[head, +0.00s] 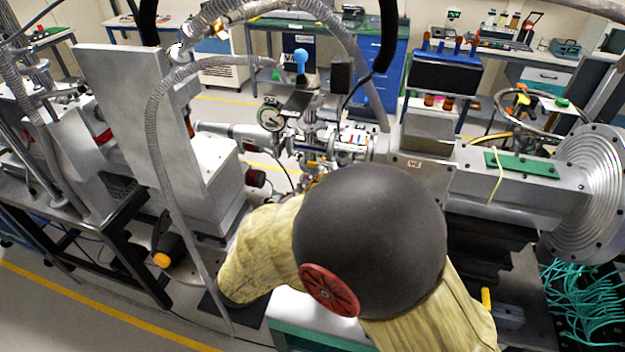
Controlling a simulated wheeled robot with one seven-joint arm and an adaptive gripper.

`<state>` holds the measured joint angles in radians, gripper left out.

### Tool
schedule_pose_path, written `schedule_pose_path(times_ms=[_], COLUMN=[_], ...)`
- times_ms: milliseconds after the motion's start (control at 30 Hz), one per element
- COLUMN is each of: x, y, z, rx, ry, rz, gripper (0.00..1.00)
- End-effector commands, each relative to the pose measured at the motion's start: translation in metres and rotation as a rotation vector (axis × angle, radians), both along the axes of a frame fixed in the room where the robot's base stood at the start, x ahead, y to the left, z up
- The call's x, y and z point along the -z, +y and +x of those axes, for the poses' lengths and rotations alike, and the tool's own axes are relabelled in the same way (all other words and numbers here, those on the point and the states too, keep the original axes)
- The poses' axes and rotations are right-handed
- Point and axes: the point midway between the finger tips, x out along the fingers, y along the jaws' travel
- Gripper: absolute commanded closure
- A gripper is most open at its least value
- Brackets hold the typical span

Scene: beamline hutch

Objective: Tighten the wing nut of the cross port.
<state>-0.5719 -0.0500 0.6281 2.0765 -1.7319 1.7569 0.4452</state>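The metal vacuum cross assembly (312,130) stands on the beamline near the middle of the head view, beyond my arm. A round dial gauge (271,117) and a blue-topped knob (300,60) show on it. Its lower part is hidden behind the dark round joint of my arm. Several small fittings crowd there, and I cannot make out the wing nut among them. My arm, with its yellowish sleeve, fills the lower middle. My gripper is not in view, so I cannot see its place relative to the cross port or whether it holds anything.
A ribbed hose (158,150) arches across the left of the assembly. A large grey box with an upright plate (125,105) stands left. A beam pipe section with a green plate (522,164) and a big round flange (592,185) stand right. Teal cables (580,300) hang below.

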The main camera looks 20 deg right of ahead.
Motion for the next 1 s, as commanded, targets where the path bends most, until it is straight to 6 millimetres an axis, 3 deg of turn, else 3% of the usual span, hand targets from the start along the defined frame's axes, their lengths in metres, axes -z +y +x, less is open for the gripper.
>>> schedule_pose_path(times_ms=[467,1000], x=[0.0007,-0.0014], y=[0.0008,0.0019], z=[0.0004,0.0011], rx=[0.0,0.0], ry=[-0.072,-0.359], rz=[0.098,0.492], gripper=[1.0,1.0])
